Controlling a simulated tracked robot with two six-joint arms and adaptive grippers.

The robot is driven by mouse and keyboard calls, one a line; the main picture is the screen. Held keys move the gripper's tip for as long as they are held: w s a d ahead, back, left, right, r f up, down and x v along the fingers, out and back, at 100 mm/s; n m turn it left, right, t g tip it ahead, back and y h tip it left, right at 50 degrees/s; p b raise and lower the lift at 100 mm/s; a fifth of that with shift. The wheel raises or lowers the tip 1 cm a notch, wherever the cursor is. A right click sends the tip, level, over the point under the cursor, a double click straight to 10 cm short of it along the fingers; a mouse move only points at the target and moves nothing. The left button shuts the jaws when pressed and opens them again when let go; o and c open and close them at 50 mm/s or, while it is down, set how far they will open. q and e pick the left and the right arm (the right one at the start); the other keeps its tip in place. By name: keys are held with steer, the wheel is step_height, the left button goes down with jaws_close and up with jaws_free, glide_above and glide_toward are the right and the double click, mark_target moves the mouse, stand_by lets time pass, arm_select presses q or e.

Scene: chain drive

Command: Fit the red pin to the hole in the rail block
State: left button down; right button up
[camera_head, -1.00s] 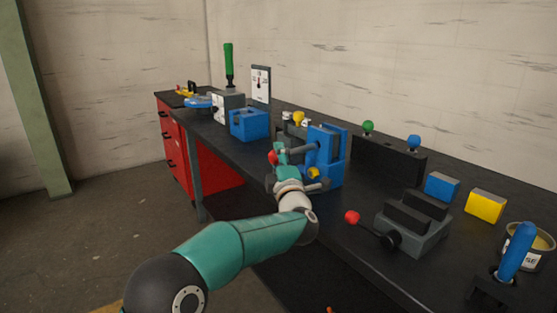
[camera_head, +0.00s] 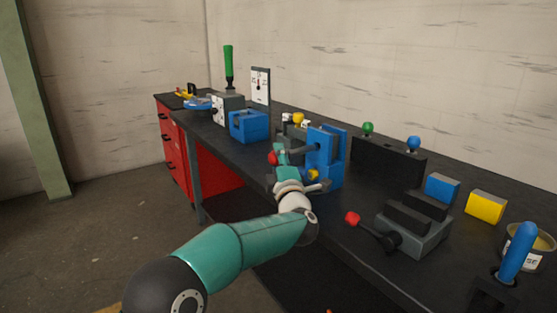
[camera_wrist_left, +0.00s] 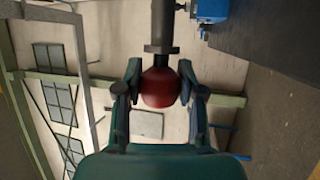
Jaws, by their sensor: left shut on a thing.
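The red pin shows as a round red knob (camera_wrist_left: 160,88) between my left gripper's fingers in the left wrist view. A short dark stem runs from the knob to the flange of a grey cylinder (camera_wrist_left: 161,28). In the head view the red knob (camera_head: 273,158) is at the left end of this grey cylinder, which sticks out from a tall blue block (camera_head: 325,150), apparently the rail block. My left gripper (camera_wrist_left: 160,70) is shut on the knob. The hole is hidden, and I cannot tell how deep the stem sits. My right gripper is out of view.
A blue box (camera_head: 249,126) stands behind on the dark bench. A grey fixture (camera_head: 412,230) with a red-tipped lever (camera_head: 352,218) is nearer on the right. A yellow block (camera_head: 485,206) and a blue-handled lever (camera_head: 517,252) are farther right. Open floor lies left.

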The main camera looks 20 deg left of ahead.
mark_target(309, 151)
arm_select(q)
steer(key=shift+w+d+r+p, duration=0.1)
steer(key=shift+w+d+p, duration=0.7)
steer(key=shift+w+p, duration=0.3)
steer(key=shift+w+d+p, duration=0.75)
steer(key=shift+w+p, duration=0.2)
steer(key=shift+p, duration=0.25)
steer(key=shift+w+d+p, duration=0.8)
steer(key=shift+w+p, duration=0.2)
steer(key=shift+p, duration=0.55)
steer(key=shift+w+d+p, duration=0.7)
steer(key=shift+w+p, duration=0.2)
steer(key=shift+p, duration=0.95)
steer(key=c, duration=0.6)
jaws_free()
steer(key=shift+s+d+f, duration=0.1)
steer(key=shift+f, duration=0.1)
steer(key=v, duration=1.1)
steer(key=shift+s+d+f, duration=0.1)
steer(key=shift+s+d, duration=0.05)
steer(key=shift+s, duration=0.15)
